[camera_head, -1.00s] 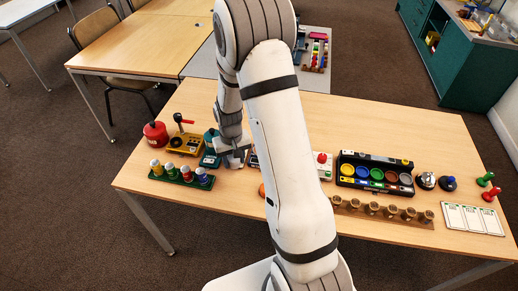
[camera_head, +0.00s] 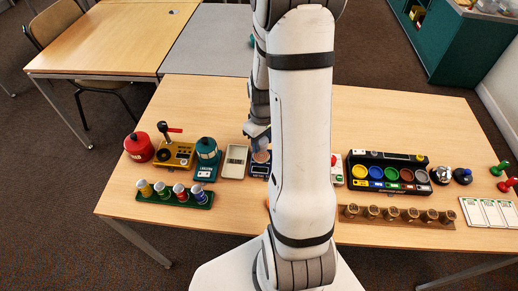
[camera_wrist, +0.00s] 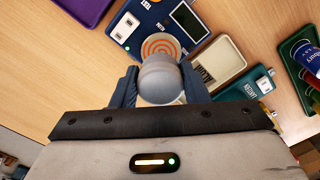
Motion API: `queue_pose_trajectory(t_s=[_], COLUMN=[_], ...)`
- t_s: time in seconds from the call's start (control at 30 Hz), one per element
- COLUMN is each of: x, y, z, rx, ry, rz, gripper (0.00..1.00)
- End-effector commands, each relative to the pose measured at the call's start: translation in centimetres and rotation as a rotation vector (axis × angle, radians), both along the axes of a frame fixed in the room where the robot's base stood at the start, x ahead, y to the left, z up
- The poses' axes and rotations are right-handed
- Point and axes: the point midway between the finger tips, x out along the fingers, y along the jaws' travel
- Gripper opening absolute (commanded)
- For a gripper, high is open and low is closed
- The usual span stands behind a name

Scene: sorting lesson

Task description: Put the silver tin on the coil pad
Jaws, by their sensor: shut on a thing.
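The silver tin (camera_wrist: 162,80) is a pale grey, rounded piece held between the two fingers of my gripper (camera_wrist: 160,88) in the wrist view. The coil pad (camera_wrist: 160,45) is an orange spiral disc on a dark blue unit. The tin covers the near part of the spiral in that view; I cannot tell whether it touches. In the head view my gripper (camera_head: 259,138) is low over the far side of the coil pad's unit (camera_head: 257,169). My arm hides part of that unit, and I cannot make out the tin there.
A beige tray (camera_head: 235,161) and a teal lantern (camera_head: 206,149) stand left of the pad. A yellow unit (camera_head: 175,155), a red canister (camera_head: 138,147) and a green rack (camera_head: 174,195) are further left. A black case of coloured dishes (camera_head: 386,186) is right of my arm.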

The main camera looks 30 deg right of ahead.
Motion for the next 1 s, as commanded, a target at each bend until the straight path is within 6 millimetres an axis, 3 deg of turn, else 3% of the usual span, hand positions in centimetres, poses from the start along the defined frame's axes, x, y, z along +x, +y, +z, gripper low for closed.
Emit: queue_pose_trajectory(t_s=[0.3,0.73,0.77,1.0], x=[0.1,0.1,0.1,0.1], y=[0.3,0.3,0.3,0.3], z=[-4.0,-4.8,-4.7,-4.6], rx=[0.001,-0.001,-0.001,-0.001], ry=[0.001,-0.001,-0.001,-0.001], rz=[0.006,0.007,0.007,0.008], gripper=[0.17,0.17,0.42,0.61])
